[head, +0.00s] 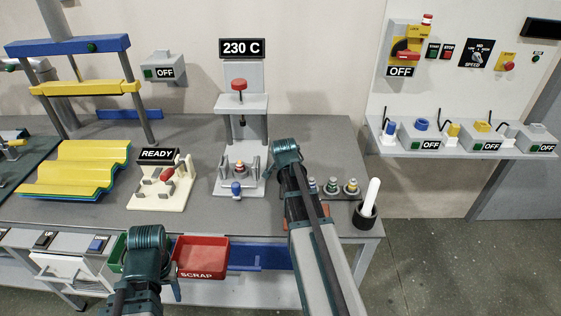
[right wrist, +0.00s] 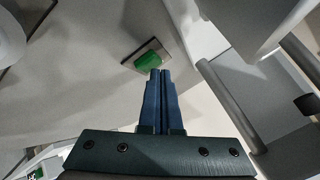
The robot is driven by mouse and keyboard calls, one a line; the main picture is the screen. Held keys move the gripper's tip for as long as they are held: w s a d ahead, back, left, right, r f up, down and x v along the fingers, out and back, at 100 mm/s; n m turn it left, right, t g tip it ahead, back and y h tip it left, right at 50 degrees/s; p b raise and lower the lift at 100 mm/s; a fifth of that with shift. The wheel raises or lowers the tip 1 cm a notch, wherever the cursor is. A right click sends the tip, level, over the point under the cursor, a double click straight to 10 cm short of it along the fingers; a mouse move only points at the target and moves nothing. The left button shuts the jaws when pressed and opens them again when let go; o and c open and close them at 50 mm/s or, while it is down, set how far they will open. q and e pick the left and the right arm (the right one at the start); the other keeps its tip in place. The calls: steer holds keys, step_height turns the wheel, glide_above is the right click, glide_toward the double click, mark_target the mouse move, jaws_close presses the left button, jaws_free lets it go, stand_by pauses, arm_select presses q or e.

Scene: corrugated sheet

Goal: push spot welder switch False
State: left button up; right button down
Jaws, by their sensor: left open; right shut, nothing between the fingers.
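In the right wrist view, a green rocker switch (right wrist: 148,60) sits in a pale frame on a grey surface. My right gripper (right wrist: 160,72) is shut and empty, its blue fingertips just beside the switch's lower right edge; I cannot tell whether they touch. No readable label there ties the switch to the spot welder. In the head view, a grey switch box (head: 165,66) on the wall has a green button and reads OFF. My right gripper is hidden there behind its arm. My left gripper (head: 176,291) is low at the table's front, partly hidden and open.
Yellow corrugated sheets (head: 75,168) lie at left. A red scrap bin (head: 201,257) hangs in front. Several OFF boxes line the right shelf (head: 475,154).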

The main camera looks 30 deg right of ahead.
steer(key=shift+r+p, duration=0.35)
steer(key=shift+r, duration=0.2)
step_height(320, 180, up, 6)
steer(key=p, duration=0.6)
stand_by(0.4)
